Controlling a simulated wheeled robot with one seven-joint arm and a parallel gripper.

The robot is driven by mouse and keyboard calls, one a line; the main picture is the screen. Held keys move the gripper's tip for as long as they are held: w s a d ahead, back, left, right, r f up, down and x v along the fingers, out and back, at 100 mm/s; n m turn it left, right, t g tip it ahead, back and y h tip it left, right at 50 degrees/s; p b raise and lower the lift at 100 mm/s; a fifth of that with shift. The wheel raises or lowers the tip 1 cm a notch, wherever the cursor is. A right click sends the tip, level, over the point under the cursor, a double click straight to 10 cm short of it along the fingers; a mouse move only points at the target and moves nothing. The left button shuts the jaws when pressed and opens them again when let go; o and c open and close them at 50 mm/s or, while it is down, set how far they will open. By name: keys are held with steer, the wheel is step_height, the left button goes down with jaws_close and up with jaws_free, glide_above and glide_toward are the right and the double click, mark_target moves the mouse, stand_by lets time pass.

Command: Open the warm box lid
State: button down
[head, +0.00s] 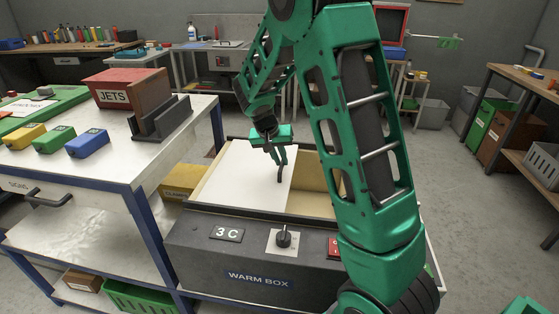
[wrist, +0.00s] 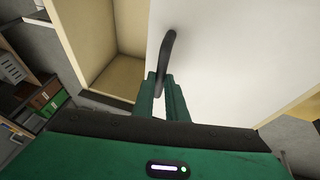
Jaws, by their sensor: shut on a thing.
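The warm box (head: 258,279) is a dark box with its name on the front. Its white lid (head: 243,178) is a flat panel covering part of the top; the lid also shows in the wrist view (wrist: 225,65). A beige interior (head: 312,190) lies uncovered right of the lid, and on the left in the wrist view. The lid's black curved handle (wrist: 168,48) is between the fingers of my gripper (wrist: 163,90), which is shut on it. In the head view my gripper (head: 279,157) is over the lid's right part. My arm hides the box's right side.
A knob (head: 284,238) and a "3 C" plate (head: 227,234) are on the box front. A white-topped bench (head: 110,165) with coloured blocks and a red JETS box (head: 128,88) stands close on the left. Open floor (head: 463,220) lies to the right.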

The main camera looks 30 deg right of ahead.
steer(key=c, duration=1.8)
jaws_free()
steer(key=shift+o, duration=0.2)
steer(key=v, duration=1)
steer(key=shift+a+r, duration=0.15)
steer(key=shift+r, duration=0.2)
